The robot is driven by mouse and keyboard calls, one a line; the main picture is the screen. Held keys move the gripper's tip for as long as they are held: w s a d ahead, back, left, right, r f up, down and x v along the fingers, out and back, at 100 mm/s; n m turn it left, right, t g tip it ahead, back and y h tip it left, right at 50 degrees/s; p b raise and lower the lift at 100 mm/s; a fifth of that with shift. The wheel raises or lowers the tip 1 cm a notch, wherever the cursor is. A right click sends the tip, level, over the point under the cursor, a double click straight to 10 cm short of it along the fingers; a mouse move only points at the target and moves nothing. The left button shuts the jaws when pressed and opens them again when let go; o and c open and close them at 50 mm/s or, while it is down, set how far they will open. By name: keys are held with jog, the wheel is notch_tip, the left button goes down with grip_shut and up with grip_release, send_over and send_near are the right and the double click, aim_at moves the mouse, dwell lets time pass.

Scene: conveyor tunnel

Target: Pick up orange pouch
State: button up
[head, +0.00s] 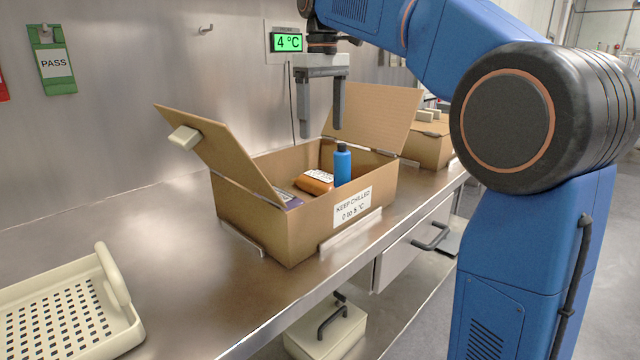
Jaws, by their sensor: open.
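The orange pouch (314,181) lies inside the open cardboard box (272,234), with a white label on its top. A blue bottle (342,165) stands upright just right of the pouch. A purple item (290,198) lies in the box at the near left, partly hidden by the open flap. My gripper (321,134) points down above the box, open and empty, with its two fingers apart. It is above the pouch and bottle, touching neither. The pouch's lower part is partly hidden by the box wall.
The box's left flap (215,150) and back flap (374,112) stand open. A cream perforated tray (128,338) sits at the front left. Another cardboard box (426,152) stands behind at right. The steel counter (170,240) is clear between tray and box.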

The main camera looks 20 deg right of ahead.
aim_at(321, 176)
notch_tip(321, 176, down, 15)
jog(key=shift+a+r, duration=0.1)
jog(key=shift+r, duration=0.1)
dwell(0.5)
jog(key=c, duration=1.4)
jog(key=shift+o, duration=0.2)
jog(key=shift+r, duration=0.1)
notch_tip(321, 176, up, 18)
